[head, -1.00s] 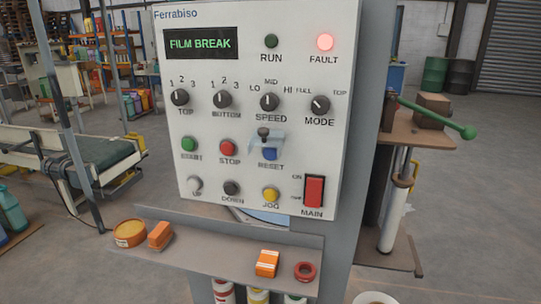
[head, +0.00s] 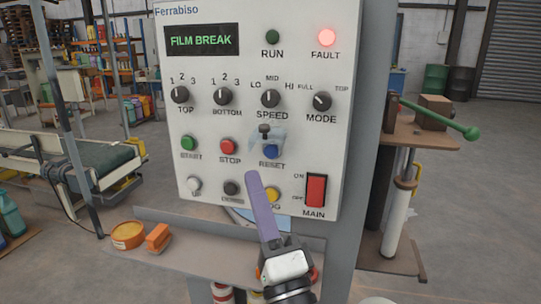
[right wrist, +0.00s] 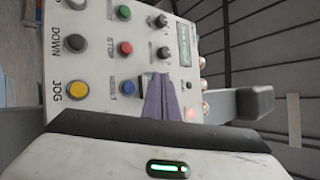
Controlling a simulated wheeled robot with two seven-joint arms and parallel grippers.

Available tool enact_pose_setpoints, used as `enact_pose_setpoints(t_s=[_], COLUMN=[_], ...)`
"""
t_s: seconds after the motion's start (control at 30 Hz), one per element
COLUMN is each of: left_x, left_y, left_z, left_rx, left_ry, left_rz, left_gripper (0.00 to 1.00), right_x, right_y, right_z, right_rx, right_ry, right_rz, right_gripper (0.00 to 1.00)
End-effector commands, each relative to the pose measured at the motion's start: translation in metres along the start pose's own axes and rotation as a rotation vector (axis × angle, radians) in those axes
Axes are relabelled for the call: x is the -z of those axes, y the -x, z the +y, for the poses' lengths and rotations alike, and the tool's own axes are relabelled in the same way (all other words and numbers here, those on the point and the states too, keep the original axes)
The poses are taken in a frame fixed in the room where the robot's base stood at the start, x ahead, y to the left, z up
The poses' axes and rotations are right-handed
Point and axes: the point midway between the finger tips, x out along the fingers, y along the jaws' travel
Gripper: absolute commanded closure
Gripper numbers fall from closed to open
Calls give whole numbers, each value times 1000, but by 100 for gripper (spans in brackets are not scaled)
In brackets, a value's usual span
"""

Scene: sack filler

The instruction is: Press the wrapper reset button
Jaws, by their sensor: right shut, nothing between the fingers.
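The control panel (head: 207,118) carries the blue RESET button (head: 271,152) in its lower middle. A small translucent flap (head: 267,138) with a dark knob sits just above the button, and the blue face shows below it. My right gripper (head: 252,176) has purple fingers, shut and empty. In the head view its tips are a little below and left of RESET; I cannot tell how far they are from the panel. In the right wrist view the fingers (right wrist: 163,98) show beside the blue button (right wrist: 128,87). My left gripper is not in view.
The display (head: 203,41) reads FILM BREAK and the red FAULT lamp (head: 327,37) is lit. STOP (head: 227,146) is left of RESET, the red MAIN switch (head: 316,190) lower right. JOG (head: 271,195) is partly hidden by my gripper. A shelf (head: 190,258) juts out below.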

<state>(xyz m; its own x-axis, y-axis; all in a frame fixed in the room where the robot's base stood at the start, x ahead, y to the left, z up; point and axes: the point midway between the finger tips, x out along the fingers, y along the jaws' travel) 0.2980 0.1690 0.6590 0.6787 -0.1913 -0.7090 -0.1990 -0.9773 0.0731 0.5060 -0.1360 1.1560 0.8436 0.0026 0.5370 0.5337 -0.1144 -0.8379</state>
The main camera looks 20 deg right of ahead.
Motion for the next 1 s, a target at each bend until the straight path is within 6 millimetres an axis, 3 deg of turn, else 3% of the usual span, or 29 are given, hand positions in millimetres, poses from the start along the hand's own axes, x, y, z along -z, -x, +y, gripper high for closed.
enact_pose_setpoints(t_s=[0.37, 1.0], left_x=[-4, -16], left_y=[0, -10], left_z=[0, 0], left_rx=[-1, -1], left_ry=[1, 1], left_rz=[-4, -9], left_gripper=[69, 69], right_x=[2, 41], right_y=[-3, -56], right_z=[4, 41], right_rx=[0, 1], right_ry=[4, 4], right_rz=[-2, -2], right_gripper=[100, 100])
